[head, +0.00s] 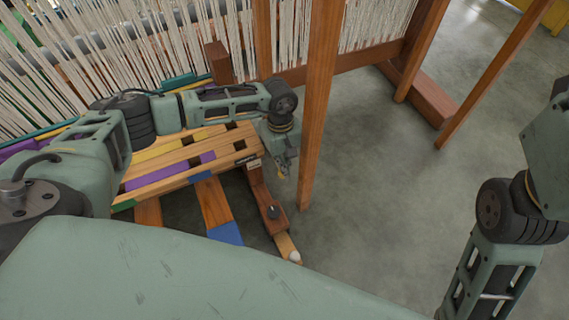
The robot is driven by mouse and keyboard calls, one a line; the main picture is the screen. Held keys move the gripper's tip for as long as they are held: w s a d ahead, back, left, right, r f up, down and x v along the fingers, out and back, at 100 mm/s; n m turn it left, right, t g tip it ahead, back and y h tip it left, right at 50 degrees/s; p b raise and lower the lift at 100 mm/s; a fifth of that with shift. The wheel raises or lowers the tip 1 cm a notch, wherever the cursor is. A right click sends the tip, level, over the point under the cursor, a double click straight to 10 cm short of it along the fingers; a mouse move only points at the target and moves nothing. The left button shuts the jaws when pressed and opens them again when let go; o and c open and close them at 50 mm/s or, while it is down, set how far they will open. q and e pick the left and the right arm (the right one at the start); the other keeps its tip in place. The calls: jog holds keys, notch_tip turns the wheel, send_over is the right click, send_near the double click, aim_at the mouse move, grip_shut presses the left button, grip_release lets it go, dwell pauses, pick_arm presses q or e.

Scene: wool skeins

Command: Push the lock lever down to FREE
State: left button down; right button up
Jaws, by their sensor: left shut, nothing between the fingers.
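The lock lever (285,243) is a light wooden bar with a pale round knob (295,257) at its lower end in the head view. It joins a reddish-brown wooden piece (262,191) at a dark pivot (272,212). Small dark and pale labels (252,163) sit at the upper end of that piece; their text is too small to read. My left gripper (282,174) is shut and empty, above the lever's pivot in the picture and apart from the knob. My right gripper is outside the view.
A wooden loom frame with pale hanging threads (200,45) fills the back. A tall wooden post (318,100) stands just right of my left gripper.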

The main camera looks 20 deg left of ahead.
pick_arm(q)
notch_tip(320, 180, up, 12)
jog(key=w+a, duration=0.1)
jog(key=shift+a, duration=0.15)
jog(key=shift+f, duration=0.1)
dwell(0.5)
